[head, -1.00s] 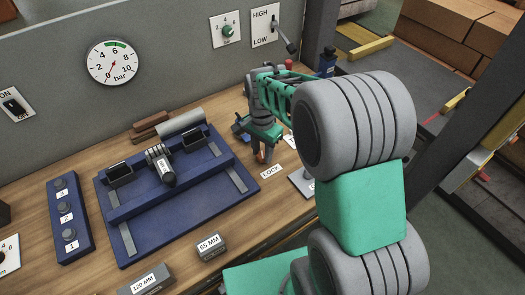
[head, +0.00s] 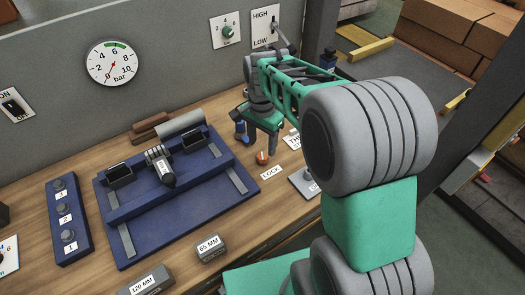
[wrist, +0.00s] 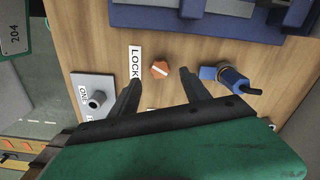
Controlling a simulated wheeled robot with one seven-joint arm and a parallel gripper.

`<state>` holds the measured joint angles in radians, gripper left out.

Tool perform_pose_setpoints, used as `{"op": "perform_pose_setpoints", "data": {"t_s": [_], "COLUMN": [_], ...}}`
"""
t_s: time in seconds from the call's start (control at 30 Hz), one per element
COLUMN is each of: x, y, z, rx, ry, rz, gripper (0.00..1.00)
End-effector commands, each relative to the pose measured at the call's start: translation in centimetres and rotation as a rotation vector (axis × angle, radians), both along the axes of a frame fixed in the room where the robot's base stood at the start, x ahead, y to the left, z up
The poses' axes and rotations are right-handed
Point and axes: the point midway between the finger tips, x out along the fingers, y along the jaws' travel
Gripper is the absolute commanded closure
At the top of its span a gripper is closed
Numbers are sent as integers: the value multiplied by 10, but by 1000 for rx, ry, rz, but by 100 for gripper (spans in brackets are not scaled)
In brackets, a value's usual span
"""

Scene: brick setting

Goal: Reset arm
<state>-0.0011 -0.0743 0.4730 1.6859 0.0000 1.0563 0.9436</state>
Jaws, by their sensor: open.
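My arm reaches over the workbench, with my gripper (head: 262,138) pointing down near the back right of the bench. In the wrist view my gripper (wrist: 158,80) shows two dark fingers spread apart with nothing between them. A small orange knob (head: 262,158) with a white line sits on the bench by the LOCK label (head: 271,172). In the wrist view the orange knob (wrist: 160,69) lies just beyond the gap between the fingertips, apart from them. The green gripper body hides part of the bench near it.
A blue fixture (head: 130,245) fills the middle of the bench. A blue fitting (wrist: 232,78) sits near the right finger, and a grey plate with a switch (wrist: 94,100) near the left. The panel behind carries a HIGH/LOW lever (head: 280,35) and a gauge (head: 112,62).

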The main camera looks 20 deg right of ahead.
Motion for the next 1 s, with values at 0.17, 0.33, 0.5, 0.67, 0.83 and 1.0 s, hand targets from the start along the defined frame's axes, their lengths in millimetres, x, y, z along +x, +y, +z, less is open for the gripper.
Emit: {"op": "perform_pose_setpoints", "data": {"t_s": [0.17,0.33,0.5,0.67,0.83,1.0], "x": [1,0,0,0,8,-28], "y": [0,0,0,0,0,0], "z": [26,30,30,30,30,-14], "rx": [0,0,-1,0,-5,4], "ry": [-1,1,1,0,-34,17], "rz": [0,0,0,30,292,649], "gripper": [45,45,45,45,45,45]}}
